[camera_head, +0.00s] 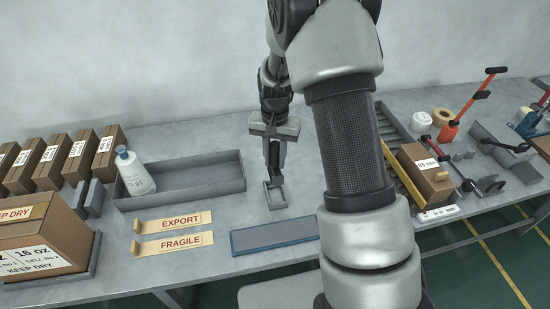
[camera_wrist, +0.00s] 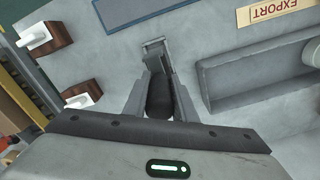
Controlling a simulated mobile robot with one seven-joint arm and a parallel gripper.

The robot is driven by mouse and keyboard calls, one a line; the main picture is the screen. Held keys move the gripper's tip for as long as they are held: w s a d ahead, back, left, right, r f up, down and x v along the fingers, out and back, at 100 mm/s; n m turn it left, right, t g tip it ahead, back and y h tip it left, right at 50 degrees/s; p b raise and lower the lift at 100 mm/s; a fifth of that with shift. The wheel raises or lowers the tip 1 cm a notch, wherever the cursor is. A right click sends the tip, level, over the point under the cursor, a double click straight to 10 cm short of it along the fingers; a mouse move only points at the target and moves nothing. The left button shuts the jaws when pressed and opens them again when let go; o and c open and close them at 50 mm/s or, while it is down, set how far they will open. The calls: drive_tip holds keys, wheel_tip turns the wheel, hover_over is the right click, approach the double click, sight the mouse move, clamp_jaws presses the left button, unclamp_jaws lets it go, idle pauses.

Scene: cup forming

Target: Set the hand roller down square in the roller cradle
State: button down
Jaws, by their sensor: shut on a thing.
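My gripper (camera_head: 274,158) is shut on the hand roller, a dark, rounded thing that shows between the fingers in the wrist view (camera_wrist: 160,98). In the head view the roller (camera_head: 274,153) hangs upright in the jaws.
A long grey tray (camera_head: 215,186) with a white bottle (camera_head: 133,172) lies left of the cradle. EXPORT and FRAGILE strips (camera_head: 173,243) and a blue-grey pad (camera_head: 275,236) lie in front. Two wooden blocks with white tops (camera_wrist: 50,38) appear in the wrist view. My arm hides the table's middle.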

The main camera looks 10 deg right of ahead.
sight(275, 144)
drive_tip(key=shift+f+b, duration=3.35)
drive_tip(key=shift+f, duration=1.4)
drive_tip(key=shift+f, duration=0.2)
drive_tip(key=c, duration=1.4)
unclamp_jaws()
wheel_tip(275, 144, up, 17)
drive_tip(key=shift+r+p, duration=0.1)
drive_tip(key=shift+p, duration=0.25)
drive_tip(key=shift+r, duration=0.15)
